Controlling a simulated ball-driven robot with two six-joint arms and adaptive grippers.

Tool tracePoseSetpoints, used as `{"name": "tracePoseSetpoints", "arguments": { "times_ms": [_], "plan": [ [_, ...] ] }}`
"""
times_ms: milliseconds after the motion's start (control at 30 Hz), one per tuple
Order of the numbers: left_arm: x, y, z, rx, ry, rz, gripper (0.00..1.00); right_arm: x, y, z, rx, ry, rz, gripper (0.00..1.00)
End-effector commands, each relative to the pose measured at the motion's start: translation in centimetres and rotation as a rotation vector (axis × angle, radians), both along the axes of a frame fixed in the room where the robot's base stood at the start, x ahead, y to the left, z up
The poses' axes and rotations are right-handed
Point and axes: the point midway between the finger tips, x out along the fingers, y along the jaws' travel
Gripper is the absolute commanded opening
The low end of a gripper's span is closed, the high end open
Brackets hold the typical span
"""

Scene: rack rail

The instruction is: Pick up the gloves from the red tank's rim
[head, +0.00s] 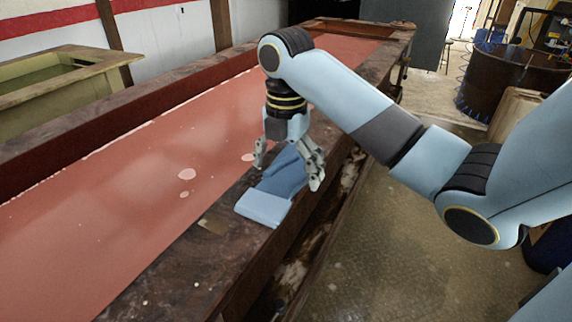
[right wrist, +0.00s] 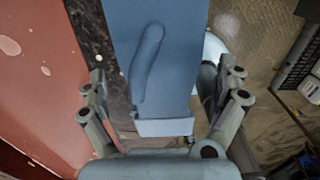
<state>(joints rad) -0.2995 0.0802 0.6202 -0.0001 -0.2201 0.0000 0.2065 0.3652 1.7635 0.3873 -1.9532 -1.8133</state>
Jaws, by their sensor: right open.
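The blue gloves (head: 284,178) lie along the rim (head: 213,236) of the red tank (head: 110,211), with a paler cuff end toward the front. My right gripper (head: 289,176) points down over them, open, with its fingers on either side. In the right wrist view the gloves (right wrist: 160,62) run between the open fingers of my right gripper (right wrist: 162,85), and a thumb shape shows on top. I cannot tell whether the fingers touch them. My left gripper is not in view.
A smaller greenish tank (head: 66,92) stands at the back left. A dark round barrel (head: 510,80) stands at the far right. The concrete floor (head: 385,250) right of the tank is clear. Pale patches float on the red liquid.

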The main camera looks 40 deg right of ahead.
Motion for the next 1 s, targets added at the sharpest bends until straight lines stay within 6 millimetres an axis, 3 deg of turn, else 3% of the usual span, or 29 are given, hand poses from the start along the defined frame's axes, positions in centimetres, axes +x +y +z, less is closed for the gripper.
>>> {"name": "tracePoseSetpoints", "arguments": {
  "times_ms": [267, 700, 1000],
  "plan": [
    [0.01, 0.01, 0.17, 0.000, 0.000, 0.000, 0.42, 0.07, -0.02, -0.40, -0.001, -0.003, 0.001, 0.99],
    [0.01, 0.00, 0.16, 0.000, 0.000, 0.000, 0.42, 0.06, -0.02, -0.39, -0.001, -0.003, 0.001, 0.41],
    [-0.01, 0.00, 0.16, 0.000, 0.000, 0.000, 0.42, 0.10, -0.04, -0.11, -0.002, -0.005, 0.001, 0.41]
  ]
}}
